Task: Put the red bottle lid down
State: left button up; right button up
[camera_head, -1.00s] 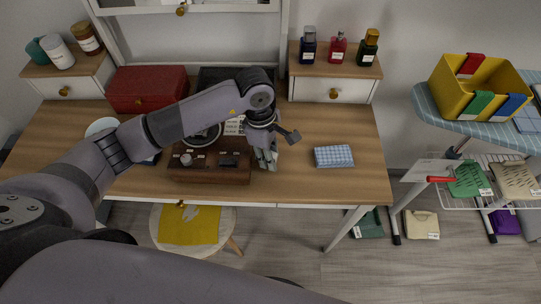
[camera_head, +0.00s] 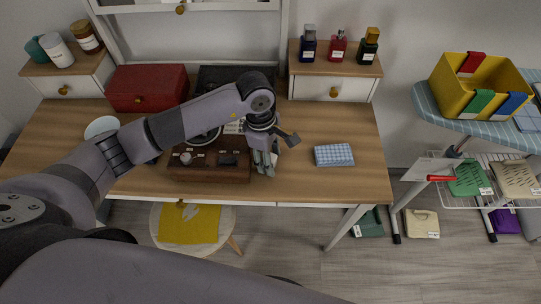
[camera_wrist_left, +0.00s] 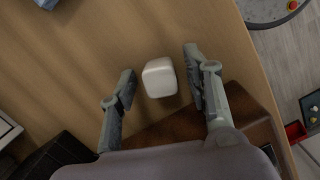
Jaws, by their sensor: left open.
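A small pale, rounded cube-shaped lid (camera_wrist_left: 159,78) is on the wooden desk in the left wrist view, between my left fingers with a gap on each side. My left gripper (camera_wrist_left: 160,66) is open around it and points down at the desk. In the head view my left gripper (camera_head: 265,163) is beside the right end of a brown wooden box. The lid is hard to make out there, largely hidden by the fingers. My right gripper is out of view.
The brown box (camera_head: 205,168) is close to my left gripper. A blue checked cloth-like block (camera_head: 333,155) lies to its right. A blue bottle (camera_head: 308,46) and a dark bottle with an orange cap (camera_head: 367,49) flank the red bottle.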

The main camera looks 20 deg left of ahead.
pick_arm(q)
jog(key=shift+r, duration=0.1)
jog(key=shift+r+p, duration=0.2)
jog(key=shift+p, duration=0.1)
notch_tip(320, 180, up, 12)
jog(key=a+b, duration=0.1)
jog(key=b, duration=0.1)
jog(key=shift+a+f, duration=0.2)
jog(key=shift+a, duration=0.2)
jog(key=shift+w, duration=0.1)
